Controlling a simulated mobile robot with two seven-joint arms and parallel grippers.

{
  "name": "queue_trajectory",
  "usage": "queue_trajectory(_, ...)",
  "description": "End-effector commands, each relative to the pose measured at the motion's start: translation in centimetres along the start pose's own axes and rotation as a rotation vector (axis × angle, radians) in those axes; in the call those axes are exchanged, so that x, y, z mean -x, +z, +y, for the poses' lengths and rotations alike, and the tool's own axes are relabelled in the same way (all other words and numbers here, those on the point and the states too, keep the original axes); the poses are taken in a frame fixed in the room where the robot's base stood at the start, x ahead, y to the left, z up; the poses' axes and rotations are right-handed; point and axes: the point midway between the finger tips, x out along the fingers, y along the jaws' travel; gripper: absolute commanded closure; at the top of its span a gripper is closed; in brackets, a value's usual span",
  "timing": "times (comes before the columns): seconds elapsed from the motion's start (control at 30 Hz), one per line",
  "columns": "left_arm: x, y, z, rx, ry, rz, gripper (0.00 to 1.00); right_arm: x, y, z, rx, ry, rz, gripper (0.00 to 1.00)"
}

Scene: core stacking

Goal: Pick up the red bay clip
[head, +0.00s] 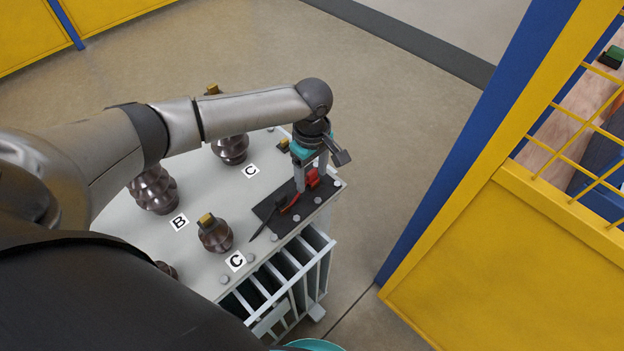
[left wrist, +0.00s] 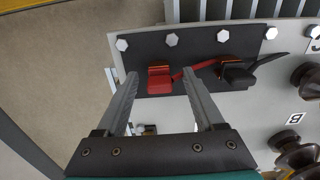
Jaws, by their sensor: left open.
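The red bay clip (head: 313,178) lies on a black mat (head: 265,209) at the right side of the grey cabinet top. In the head view the fingers partly cover the clip. My right gripper is not in view.
Dark ribbed insulators (head: 215,235) stand on the grey cabinet top (head: 200,195), with white letter labels (head: 236,261) between them. Bolts line its edge by the mat. A yellow and blue frame with mesh (head: 500,230) stands to the right. The floor (head: 400,130) between is clear.

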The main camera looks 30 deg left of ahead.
Motion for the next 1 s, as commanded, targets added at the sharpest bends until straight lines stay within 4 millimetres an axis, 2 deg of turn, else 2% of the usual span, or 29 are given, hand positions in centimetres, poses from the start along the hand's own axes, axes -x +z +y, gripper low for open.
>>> queue_trajectory(0.27,-0.36,0.01,0.03,0.000,0.001,0.000,0.30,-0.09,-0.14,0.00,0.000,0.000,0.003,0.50)
queue_trajectory(0.9,-0.34,0.01,0.02,0.000,0.001,0.000,1.00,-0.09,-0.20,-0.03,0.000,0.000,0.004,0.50)
queue_trajectory(1.0,-0.34,0.01,0.02,0.000,0.001,0.000,1.00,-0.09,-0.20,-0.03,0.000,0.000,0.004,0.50)
